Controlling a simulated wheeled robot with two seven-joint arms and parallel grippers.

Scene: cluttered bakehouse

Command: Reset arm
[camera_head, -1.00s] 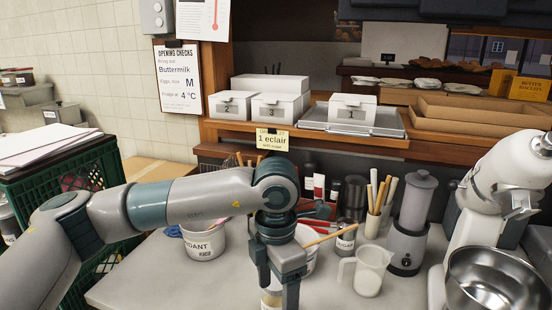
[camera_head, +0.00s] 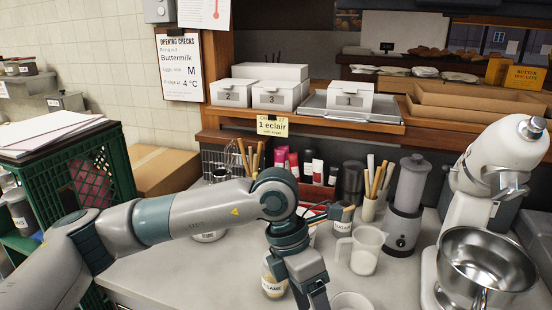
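My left arm reaches in from the left over the grey worktop. Its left gripper (camera_head: 312,288) points down near the bottom edge of the view. The fingertips are partly cut off, so I cannot tell whether they are open or shut. A jar with a pale label (camera_head: 273,280) stands just left of the gripper, partly hidden by it. My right gripper is not clearly in view.
Behind the gripper are a measuring jug (camera_head: 362,251), a grinder (camera_head: 405,208) and wooden-handled tools. A stand mixer (camera_head: 500,160) with a steel bowl (camera_head: 485,270) is at right. A green crate (camera_head: 121,165) stands at left. Numbered boxes (camera_head: 278,96) line the shelf.

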